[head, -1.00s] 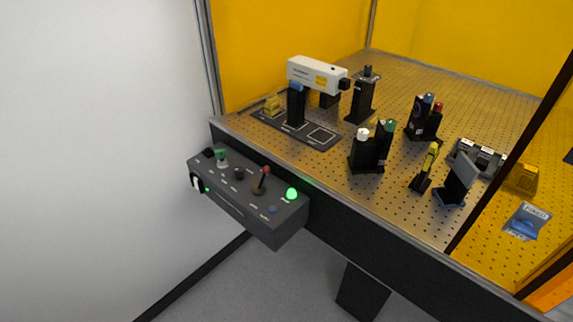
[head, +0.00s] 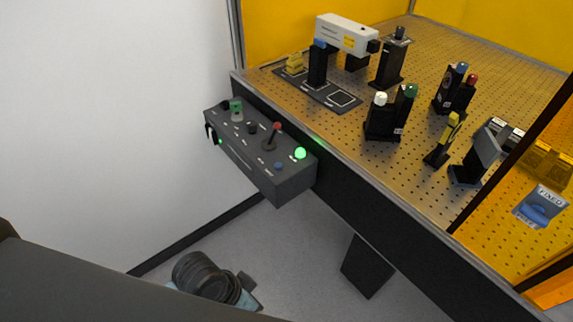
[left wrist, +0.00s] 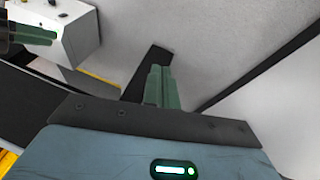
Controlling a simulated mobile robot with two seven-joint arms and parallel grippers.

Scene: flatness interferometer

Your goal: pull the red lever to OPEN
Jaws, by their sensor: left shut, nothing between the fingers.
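The red lever (head: 270,140) stands on the dark grey control box (head: 240,160) at the table's left front corner in the head view. It has a red knob on a dark stem and leans a little to the right. A lit green lamp (head: 300,153) is just right of it. The panel labels are too small to read. My left gripper (left wrist: 161,72) shows in the left wrist view, its green fingers together and empty, over the floor. No fingers touch the lever in the head view.
The control box also carries a green-topped control (head: 236,108), a dark knob (head: 252,127) and a blue button (head: 278,166). The perforated table (head: 330,125) holds optics behind it. A white wall (head: 100,110) is close on the left.

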